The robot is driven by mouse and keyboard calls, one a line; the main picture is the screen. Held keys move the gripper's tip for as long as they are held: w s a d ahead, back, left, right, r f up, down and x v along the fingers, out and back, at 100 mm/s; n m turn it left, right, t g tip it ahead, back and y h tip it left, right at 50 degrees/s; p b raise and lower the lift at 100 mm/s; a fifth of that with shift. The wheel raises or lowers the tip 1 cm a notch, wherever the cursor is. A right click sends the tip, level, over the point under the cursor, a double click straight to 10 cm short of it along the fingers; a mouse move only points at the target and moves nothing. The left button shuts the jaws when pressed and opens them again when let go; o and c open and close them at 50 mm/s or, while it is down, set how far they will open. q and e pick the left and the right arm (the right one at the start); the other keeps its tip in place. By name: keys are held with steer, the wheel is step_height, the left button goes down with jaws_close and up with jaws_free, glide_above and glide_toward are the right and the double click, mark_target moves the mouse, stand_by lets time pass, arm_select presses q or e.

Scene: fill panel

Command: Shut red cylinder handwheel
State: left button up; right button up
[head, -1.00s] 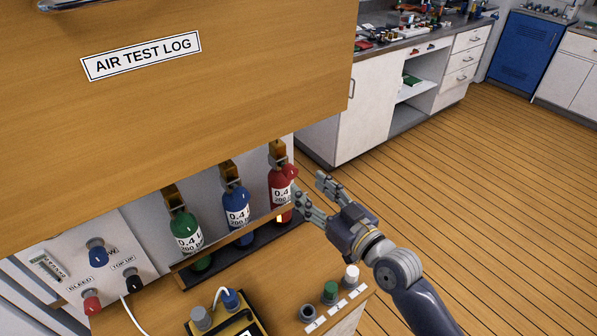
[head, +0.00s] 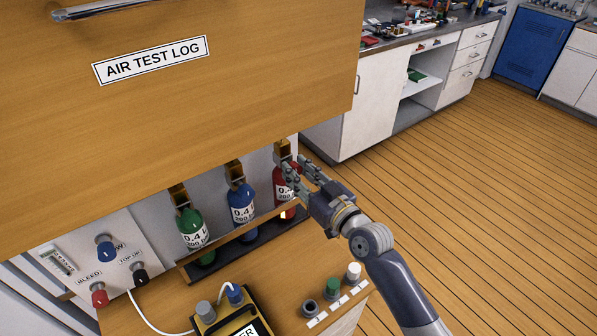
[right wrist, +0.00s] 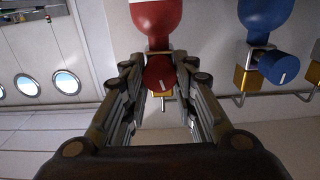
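In the right wrist view this gripper (right wrist: 162,80) is open, a finger on each side of the handwheel, apparently with small gaps. My left gripper is not in view.
The blue cylinder (head: 241,205) and green cylinder (head: 192,230) stand to the left. The blue handwheel (right wrist: 279,66) is beside my right finger. The wooden "AIR TEST LOG" cabinet (head: 230,110) overhangs the rack. A valve panel (head: 80,250) is at left. Open floor lies right.

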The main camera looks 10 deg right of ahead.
steer(key=shift+m+p, duration=0.55)
steer(key=shift+m, duration=1.05)
steer(key=o, duration=1.1)
steer(key=v, duration=1.2)
steer(key=shift+d, duration=0.1)
